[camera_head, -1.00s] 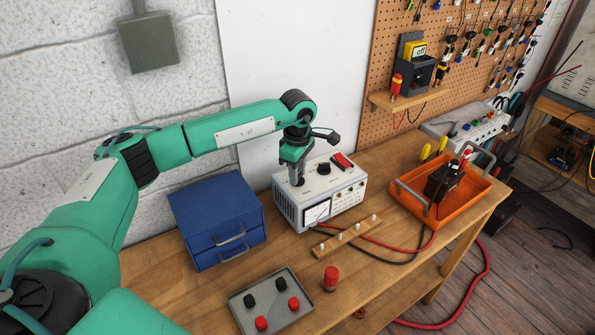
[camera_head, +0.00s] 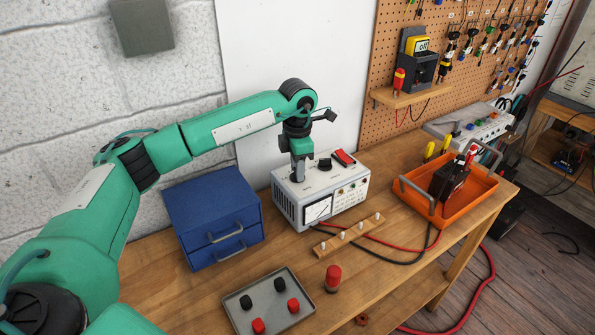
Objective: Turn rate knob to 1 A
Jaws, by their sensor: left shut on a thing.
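The white charger box (camera_head: 290,207) stands on the bench with a meter on its front. My left gripper (camera_head: 297,178) points straight down onto the left part of its top panel. It is shut on a dark knob there, which it mostly hides; this looks like the rate knob, but its label and setting cannot be read. A second black knob (camera_head: 325,165) sits free to the right on the same panel, beside a red rocker switch (camera_head: 344,157). My right gripper is not in view.
A blue drawer box (camera_head: 212,208) stands just left of the charger. In front are a wooden strip with pegs (camera_head: 348,235), a red cylinder (camera_head: 333,278) and a grey tray (camera_head: 270,315) of red and black caps. An orange tray (camera_head: 448,217) is at the right.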

